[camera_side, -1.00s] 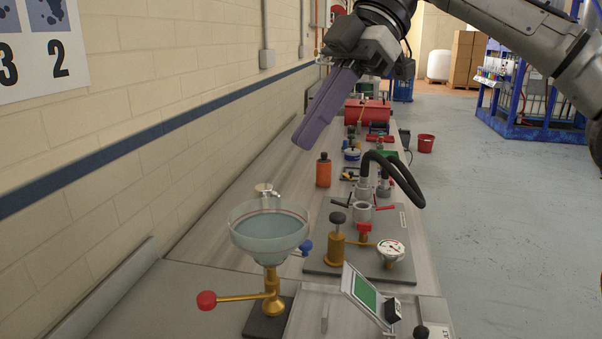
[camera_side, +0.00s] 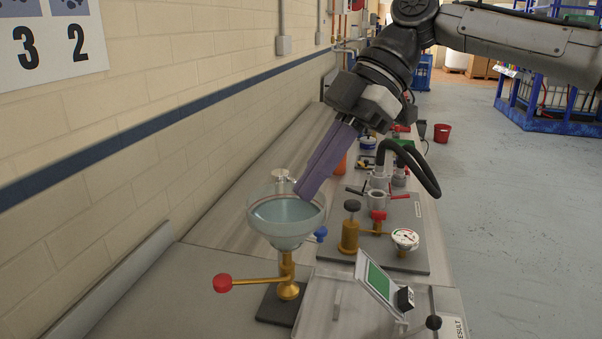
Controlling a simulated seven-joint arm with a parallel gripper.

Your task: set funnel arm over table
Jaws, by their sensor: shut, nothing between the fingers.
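The funnel (camera_side: 287,234) is a wide translucent bowl on a brass stem, holding pale bluish liquid or a bluish inner surface. A brass arm with a red knob (camera_side: 222,283) extends left from the stem, over the dark base plate (camera_side: 281,307) and the table (camera_side: 200,262). My gripper (camera_side: 308,195) has long purple fingers, shut, slanting down to the left. The fingertips are at the funnel's far right rim in the picture; whether they touch it I cannot tell. The fingers hide part of the orange bottle (camera_side: 339,166).
Right of the funnel stand a brass valve post (camera_side: 350,232), a pressure gauge (camera_side: 405,239) and a tilted green-screen display (camera_side: 378,281). Black hoses (camera_side: 424,175) arch behind them. The wall (camera_side: 120,170) borders the left; the table's front left is bare.

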